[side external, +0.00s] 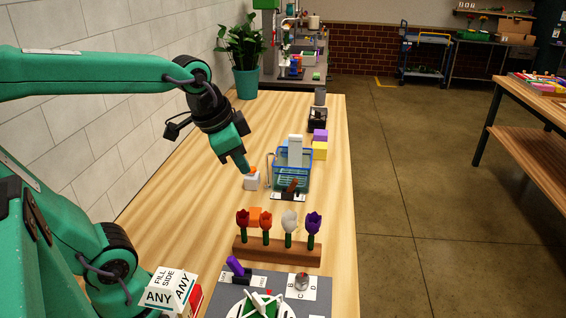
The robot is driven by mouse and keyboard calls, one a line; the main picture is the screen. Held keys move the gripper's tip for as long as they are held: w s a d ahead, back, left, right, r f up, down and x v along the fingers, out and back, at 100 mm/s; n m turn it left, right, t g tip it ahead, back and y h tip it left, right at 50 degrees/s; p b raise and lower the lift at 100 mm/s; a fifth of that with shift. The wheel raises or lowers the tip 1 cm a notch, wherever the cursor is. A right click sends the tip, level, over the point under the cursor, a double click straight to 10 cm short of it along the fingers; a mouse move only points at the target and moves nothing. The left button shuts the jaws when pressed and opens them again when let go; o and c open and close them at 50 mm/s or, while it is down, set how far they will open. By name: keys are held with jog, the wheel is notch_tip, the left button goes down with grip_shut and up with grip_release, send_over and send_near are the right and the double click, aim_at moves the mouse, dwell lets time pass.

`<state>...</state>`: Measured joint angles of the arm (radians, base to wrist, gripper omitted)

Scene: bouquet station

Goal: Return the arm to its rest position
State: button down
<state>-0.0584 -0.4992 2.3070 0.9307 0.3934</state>
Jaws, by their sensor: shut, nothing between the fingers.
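My arm is green and black and reaches in from the left in the side external view. My gripper (247,168) points down over the middle of the wooden table (195,215). It is shut and empty. Its tip is close above or behind a small white block (251,182) with an orange part on top. I cannot tell whether it touches that block.
A blue basket (291,171) stands right of my gripper, with yellow (320,151) and purple (320,135) blocks behind it. Nearer, a wooden rack (277,251) holds several flowers. A white-and-red box (170,292) stands near my base. The table's left middle is clear.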

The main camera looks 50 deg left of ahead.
jog(key=shift+s+d+f+n+t, duration=0.15)
jog(key=shift+s+d+f+n, duration=0.15)
jog(key=shift+s+n, duration=0.5)
jog(key=shift+s+d+f+n+t, duration=0.25)
jog(key=shift+s+n, duration=0.2)
jog(key=shift+s, duration=0.55)
jog(key=shift+s+d+f+n+t, duration=0.1)
jog(key=shift+s+d+f+n, duration=0.2)
jog(key=shift+s+n, duration=0.5)
